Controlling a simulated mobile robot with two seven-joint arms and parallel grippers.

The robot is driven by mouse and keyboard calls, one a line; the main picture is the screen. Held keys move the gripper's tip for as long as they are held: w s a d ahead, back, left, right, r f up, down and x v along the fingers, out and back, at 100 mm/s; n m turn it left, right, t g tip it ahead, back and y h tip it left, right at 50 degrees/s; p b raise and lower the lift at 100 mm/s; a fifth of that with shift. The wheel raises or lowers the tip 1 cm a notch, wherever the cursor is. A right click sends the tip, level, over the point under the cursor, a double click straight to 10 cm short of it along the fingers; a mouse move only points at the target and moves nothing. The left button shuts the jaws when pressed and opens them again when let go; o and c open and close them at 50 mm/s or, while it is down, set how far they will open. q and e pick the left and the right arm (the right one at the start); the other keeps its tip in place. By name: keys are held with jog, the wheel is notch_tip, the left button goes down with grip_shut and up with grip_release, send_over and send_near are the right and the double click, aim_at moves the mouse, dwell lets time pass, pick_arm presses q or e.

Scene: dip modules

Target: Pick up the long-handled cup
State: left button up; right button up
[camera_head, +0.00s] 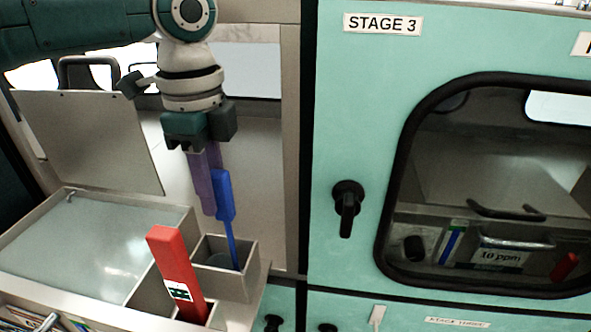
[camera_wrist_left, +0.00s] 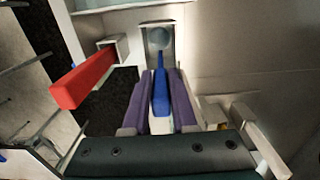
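The long-handled cup (camera_head: 226,196) is blue and stands upright in a small grey square compartment (camera_head: 253,276). Its cup end is down inside, mostly hidden by the walls in the head view. In the left wrist view its blue handle (camera_wrist_left: 160,95) runs away from me to a round grey-blue cup end at the top. My left gripper (camera_head: 209,190) points down over the compartment, its purple fingers beside the handle's upper part. In the left wrist view the fingers (camera_wrist_left: 160,73) lie on both sides of the handle; firm contact is unclear. My right gripper is not in view.
A red block-like bar (camera_head: 173,265) with a label leans up from a neighbouring slot. A wide grey basin (camera_head: 75,245) lies to the left, with an upright panel (camera_head: 90,140) behind. A teal STAGE 3 cabinet (camera_head: 350,105) with a black handle (camera_head: 347,203) stands on the right.

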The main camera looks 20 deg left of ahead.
pick_arm(q)
grip_shut()
jog(key=shift+r, duration=0.1)
